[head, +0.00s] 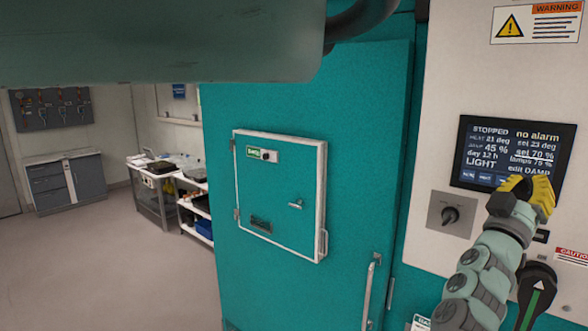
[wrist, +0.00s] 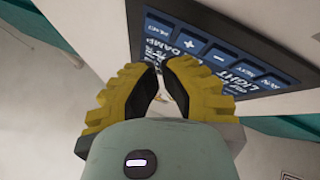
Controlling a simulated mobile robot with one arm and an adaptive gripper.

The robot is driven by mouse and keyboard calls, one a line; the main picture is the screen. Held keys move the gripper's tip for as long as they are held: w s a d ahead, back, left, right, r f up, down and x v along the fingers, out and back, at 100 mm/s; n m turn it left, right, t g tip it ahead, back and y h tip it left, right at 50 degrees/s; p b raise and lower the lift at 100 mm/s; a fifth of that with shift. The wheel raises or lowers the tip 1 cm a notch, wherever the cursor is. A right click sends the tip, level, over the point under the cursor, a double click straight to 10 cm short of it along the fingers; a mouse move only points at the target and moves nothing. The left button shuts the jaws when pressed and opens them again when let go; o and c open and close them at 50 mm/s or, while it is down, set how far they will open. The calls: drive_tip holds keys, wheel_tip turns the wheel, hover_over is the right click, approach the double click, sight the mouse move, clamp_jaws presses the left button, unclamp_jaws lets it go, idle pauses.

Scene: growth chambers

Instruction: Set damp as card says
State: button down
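The control screen (head: 513,153) is on the white panel at the right. It reads STOPPED, no alarm, 45 % with set 70 % on the damp line, and edit DAMP. My gripper (head: 530,187) is in front of its lower right edge, covering part of the button row. In the wrist view, the screen (wrist: 228,70) is tilted, with blue buttons including plus (wrist: 189,45) and minus (wrist: 219,59). The fingers (wrist: 160,72) converge at the tips, empty, close to the screen; contact cannot be told. I cannot identify a card with a readable damp value.
A black rotary knob (head: 450,214) is below the screen, and a green-marked handle (head: 536,293) is at lower right. The teal chamber door (head: 310,90) has a closed hatch (head: 280,195). Benches (head: 160,190) stand at the left, with clear floor (head: 110,270) in front.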

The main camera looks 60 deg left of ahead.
drive_tip(key=shift+w, duration=0.15)
idle(1.2)
drive_tip(key=shift+w+a, duration=0.1)
drive_tip(key=shift+w, duration=0.2)
drive_tip(key=shift+w+a, duration=0.1)
drive_tip(key=shift+w, duration=0.15)
idle(0.5)
idle(0.4)
drive_tip(key=shift+s, duration=0.75)
drive_tip(key=shift+s, duration=0.1)
drive_tip(key=s, duration=0.1)
drive_tip(key=s+d, duration=0.1)
drive_tip(key=s, duration=0.1)
drive_tip(key=s+p, duration=0.1)
drive_tip(key=shift+s+d, duration=0.3)
